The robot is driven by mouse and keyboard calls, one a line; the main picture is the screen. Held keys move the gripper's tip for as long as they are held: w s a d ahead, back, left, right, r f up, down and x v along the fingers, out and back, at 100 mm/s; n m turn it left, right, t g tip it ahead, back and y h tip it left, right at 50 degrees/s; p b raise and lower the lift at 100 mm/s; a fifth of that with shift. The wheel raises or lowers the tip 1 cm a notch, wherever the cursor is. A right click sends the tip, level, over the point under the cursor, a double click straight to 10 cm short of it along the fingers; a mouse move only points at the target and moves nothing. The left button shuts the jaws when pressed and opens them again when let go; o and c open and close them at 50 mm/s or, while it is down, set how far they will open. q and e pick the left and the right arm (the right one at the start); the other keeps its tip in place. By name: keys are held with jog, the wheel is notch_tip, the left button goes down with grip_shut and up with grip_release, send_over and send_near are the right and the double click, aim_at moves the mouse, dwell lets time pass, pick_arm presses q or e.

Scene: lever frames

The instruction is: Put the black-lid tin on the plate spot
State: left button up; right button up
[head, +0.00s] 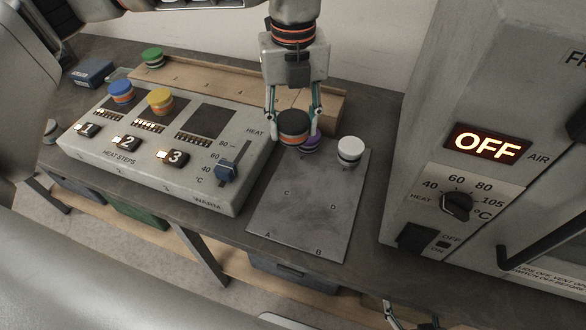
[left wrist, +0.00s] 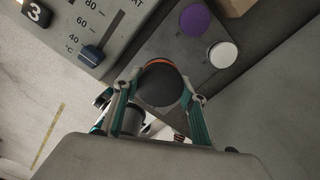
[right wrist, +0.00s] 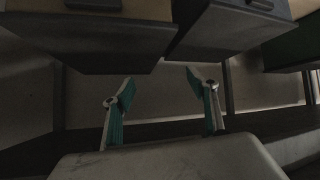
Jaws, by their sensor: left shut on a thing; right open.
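The black-lid tin (head: 294,125) has an orange band and is held between the fingers of my left gripper (head: 294,116). In the left wrist view its dark round lid (left wrist: 160,84) shows between the fingers. It is in front of the purple-lid tin (head: 311,141), over the far end of the grey lettered board (head: 300,215); I cannot tell how high it is. The heater box (head: 150,150) has a bare dark square plate (head: 211,119) at its right end. My right gripper (right wrist: 160,85) is open and empty, low beside the bench.
A blue-lid tin (head: 121,92) and a yellow-lid tin (head: 160,101) stand on the heater box. A white-lid tin (head: 350,149) stands on the board's far right. A green-lid tin (head: 152,57) is by the wooden rack (head: 205,85). A tall oven (head: 480,140) blocks the right.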

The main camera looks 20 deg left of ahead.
aim_at(293, 179)
pick_arm(q)
notch_tip(293, 179, down, 14)
jog(key=shift+f+b, duration=0.1)
jog(key=shift+b, duration=0.25)
jog(key=o, duration=0.8)
jog(key=shift+f, duration=0.1)
jog(key=o, duration=0.4)
jog(key=shift+c, duration=0.2)
notch_tip(293, 179, up, 12)
jog(key=shift+r+p, duration=0.2)
jog(key=shift+p, duration=0.1)
